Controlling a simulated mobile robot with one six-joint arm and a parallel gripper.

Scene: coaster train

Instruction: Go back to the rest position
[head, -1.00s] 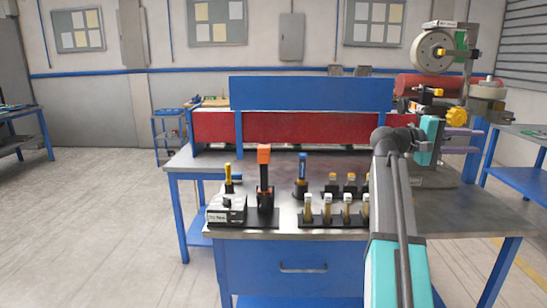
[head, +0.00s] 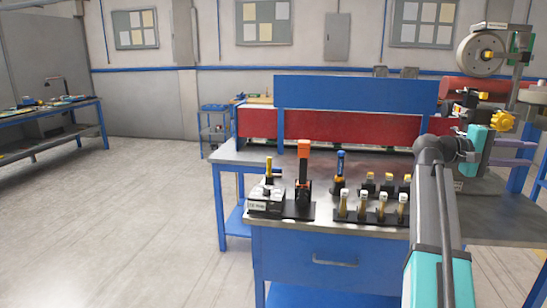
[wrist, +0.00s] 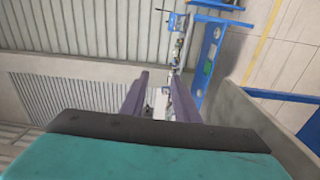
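My gripper (head: 524,153) is at the right of the head view, held out at the end of my arm over the right side of the workbench (head: 480,222). Its two purple fingers are apart with nothing seen between them. In the wrist view the fingers (wrist: 158,98) point away from the camera with a gap between them. The teal and dark gripper body fills the bottom of that view.
The bench carries a black-and-orange tool on a stand (head: 304,175), a grey box with a yellow-handled tool (head: 268,195) and a rack of small pieces (head: 373,212). A reel machine (head: 482,52) stands behind my gripper. Open floor (head: 140,215) lies left.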

